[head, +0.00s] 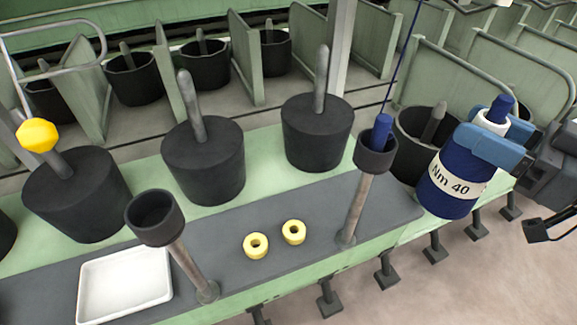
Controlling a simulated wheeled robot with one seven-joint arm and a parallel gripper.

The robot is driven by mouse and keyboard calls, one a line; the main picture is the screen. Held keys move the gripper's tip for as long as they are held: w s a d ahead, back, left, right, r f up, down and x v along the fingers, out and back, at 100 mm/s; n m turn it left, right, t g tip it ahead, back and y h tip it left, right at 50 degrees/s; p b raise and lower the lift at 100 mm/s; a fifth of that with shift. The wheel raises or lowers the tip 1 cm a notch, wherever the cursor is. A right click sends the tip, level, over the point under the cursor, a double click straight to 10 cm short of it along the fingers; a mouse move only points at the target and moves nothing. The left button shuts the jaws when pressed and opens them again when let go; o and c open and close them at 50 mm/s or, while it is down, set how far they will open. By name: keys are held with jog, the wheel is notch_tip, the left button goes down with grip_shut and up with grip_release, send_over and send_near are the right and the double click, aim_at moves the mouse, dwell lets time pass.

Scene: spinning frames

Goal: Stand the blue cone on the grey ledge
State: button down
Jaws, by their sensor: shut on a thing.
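The blue cone (452,185), with a label reading "Nm 40" and a white collar near its top, is at the right. It hangs close to upright, tilted slightly. My gripper (490,143) comes in from the right and is shut on the cone's upper part, its blue fingers hiding some of it. The grey ledge (325,207) is a flat strip along the front of the green frame, left of the cone. In the picture the cone is beyond the ledge's right end; I cannot tell its height.
On the ledge are a white tray (90,290), two yellow rings (256,246), an empty cup on a post (155,217) and a cup post holding a blue piece (381,133) with thread rising. Black pots with pegs (203,160) stand behind. A yellow knob (37,135) is left.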

jog(key=shift+s+a+f, duration=0.15)
jog(key=w+a+f+b, duration=0.1)
jog(key=w+a+f, duration=0.3)
jog(key=w+f, duration=0.6)
jog(key=shift+w+a+f, duration=0.35)
jog(key=shift+a+f, duration=0.05)
jog(key=shift+f, duration=0.05)
jog(key=shift+f+b, duration=0.2)
jog(key=shift+b, duration=0.2)
jog(key=c, duration=0.5)
grip_release()
jog(key=shift+r, duration=0.15)
jog(key=v, duration=1.2)
